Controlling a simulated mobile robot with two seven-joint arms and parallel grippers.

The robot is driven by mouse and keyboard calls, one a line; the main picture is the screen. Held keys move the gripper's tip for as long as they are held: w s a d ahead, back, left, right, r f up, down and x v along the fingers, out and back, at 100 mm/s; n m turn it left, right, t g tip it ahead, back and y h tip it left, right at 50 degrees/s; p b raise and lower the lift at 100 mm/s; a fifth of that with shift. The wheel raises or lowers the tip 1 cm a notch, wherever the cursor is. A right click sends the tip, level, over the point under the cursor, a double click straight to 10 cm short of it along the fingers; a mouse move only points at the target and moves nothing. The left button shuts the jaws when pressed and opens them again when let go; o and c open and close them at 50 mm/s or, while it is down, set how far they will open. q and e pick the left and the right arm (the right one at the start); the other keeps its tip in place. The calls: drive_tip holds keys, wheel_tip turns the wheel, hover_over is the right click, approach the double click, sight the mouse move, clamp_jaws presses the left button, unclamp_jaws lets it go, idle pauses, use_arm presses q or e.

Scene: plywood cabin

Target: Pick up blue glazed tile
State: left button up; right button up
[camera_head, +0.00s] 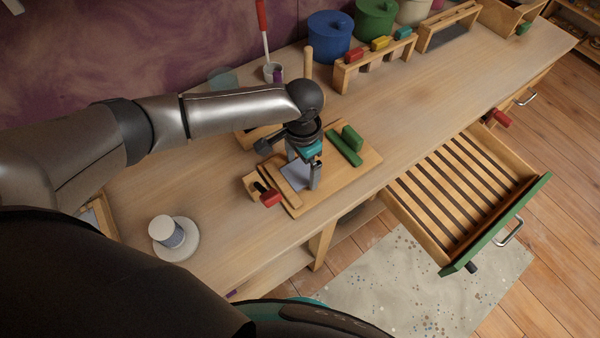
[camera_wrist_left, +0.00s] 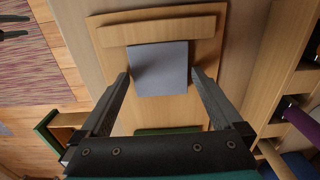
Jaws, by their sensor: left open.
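The blue glazed tile (camera_wrist_left: 160,68) shows as a flat grey-blue square on a wooden board (camera_wrist_left: 109,36) in the left wrist view. In the head view the tile (camera_head: 295,177) is partly hidden by my left gripper (camera_head: 308,182). My left gripper also shows in the left wrist view (camera_wrist_left: 160,78), open, with one finger on each side of the tile. I cannot tell whether the fingers touch it. My right gripper is not in view.
Green blocks (camera_head: 347,145) lie on the board's right part. A small wooden holder with a red piece (camera_head: 271,198) stands at its front left. A white round stand (camera_head: 175,238) is further left. An open slatted drawer (camera_head: 460,190) juts out at right.

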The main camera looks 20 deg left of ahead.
use_arm(q)
drive_tip(key=shift+f, duration=0.25)
drive_tip(key=c, duration=1.2)
